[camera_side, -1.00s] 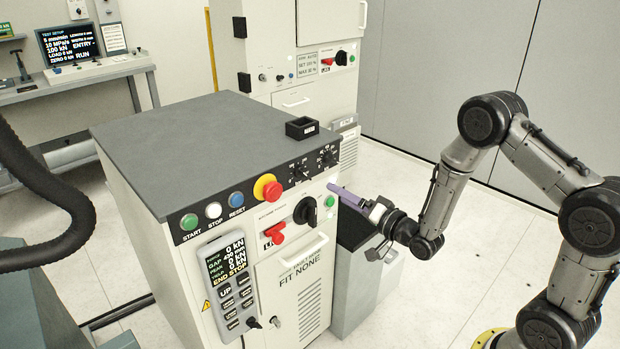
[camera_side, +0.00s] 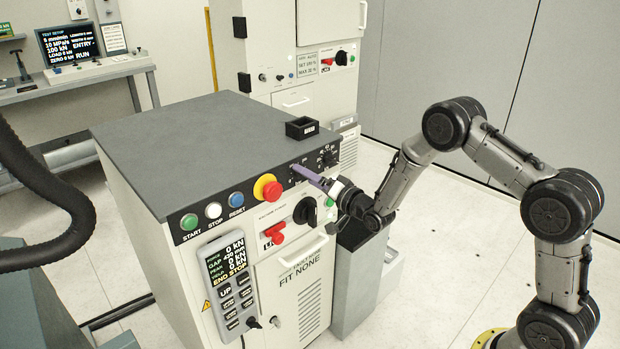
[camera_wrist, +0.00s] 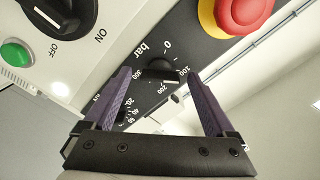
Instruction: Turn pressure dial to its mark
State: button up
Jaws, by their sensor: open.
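The pressure dial is a black knob (camera_wrist: 164,76) on a black panel, with "bar" and the numbers 0, 100, 200 and 300 around it in the wrist view. Its pointer and the target mark are too small to make out. My gripper (camera_wrist: 157,78) has two purple fingers, spread apart, one on each side of the dial in that view. In the side view, my gripper (camera_side: 298,168) reaches the panel from the right, its fingertips partly covering the dial. I cannot tell whether the fingers touch the knob.
A second dial (camera_side: 328,158) sits right of it on the panel. A red-and-yellow emergency stop (camera_side: 268,187) is to the left. Below are a black OFF/ON rotary switch (camera_side: 305,211) and a green button (camera_side: 329,201). A small black box (camera_side: 302,128) stands on the cabinet top (camera_side: 200,140).

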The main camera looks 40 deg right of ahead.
jog(key=shift+c, duration=0.3)
jog(key=c, duration=1.3)
jog(key=shift+n, duration=8)
